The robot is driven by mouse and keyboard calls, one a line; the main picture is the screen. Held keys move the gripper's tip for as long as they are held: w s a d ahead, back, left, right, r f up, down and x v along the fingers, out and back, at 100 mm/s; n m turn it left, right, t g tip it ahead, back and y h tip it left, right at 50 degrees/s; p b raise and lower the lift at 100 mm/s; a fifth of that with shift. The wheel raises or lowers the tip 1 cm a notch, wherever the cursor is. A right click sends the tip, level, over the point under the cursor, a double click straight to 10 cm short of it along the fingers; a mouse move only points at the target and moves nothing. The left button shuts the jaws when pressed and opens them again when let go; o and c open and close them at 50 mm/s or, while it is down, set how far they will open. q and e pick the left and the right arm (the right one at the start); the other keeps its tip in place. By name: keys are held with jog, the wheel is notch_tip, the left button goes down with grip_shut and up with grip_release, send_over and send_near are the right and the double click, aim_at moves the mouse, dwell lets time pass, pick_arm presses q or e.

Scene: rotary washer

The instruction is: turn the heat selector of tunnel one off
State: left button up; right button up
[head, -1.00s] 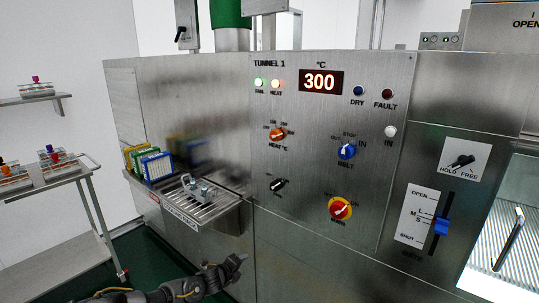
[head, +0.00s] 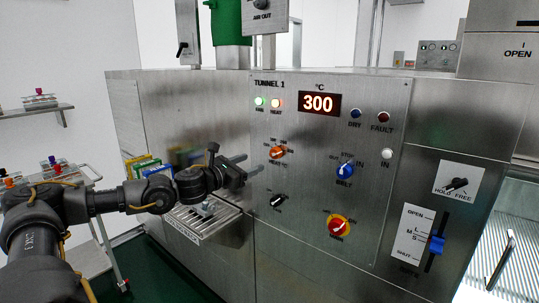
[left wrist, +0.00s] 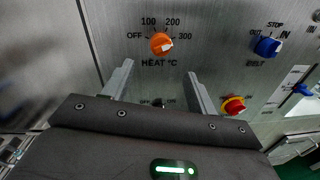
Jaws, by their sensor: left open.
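The heat selector is an orange knob (head: 277,152) on the steel tunnel one panel (head: 300,205), below the red display (head: 319,104) reading 300. In the left wrist view the knob (left wrist: 162,44) sits among the marks OFF, 100, 200 and 300. Its pale pointer is turned right, toward 300. My left gripper (head: 253,163) is just left of the knob in the head view, with its fingers toward the panel. In the left wrist view the gripper (left wrist: 160,70) is open and empty, its fingertips below the knob and apart from it. My right gripper is out of view.
Nearby on the panel are a blue belt knob (head: 345,171), a black knob (head: 278,200) and a red-yellow switch (head: 338,226). The green and heat lamps (head: 276,103) are lit. A slatted shelf (head: 205,222) juts out below my left arm.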

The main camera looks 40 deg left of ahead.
aim_at(272, 155)
pick_arm(q)
jog(key=w+p, duration=0.1)
jog(key=w, duration=0.1)
jog(key=w+p, duration=0.2)
jog(key=w, duration=0.1)
jog(key=w+p, duration=0.1)
jog(key=w, duration=0.2)
jog(key=shift+w+d+r, duration=0.15)
jog(key=shift+w+d, duration=0.05)
jog(key=shift+d, duration=0.05)
jog(key=shift+w+f+p, duration=0.2)
jog(key=shift+w+p, duration=0.2)
jog(key=shift+w, duration=0.25)
jog(key=shift+c, duration=0.4)
jog(key=c, duration=0.9)
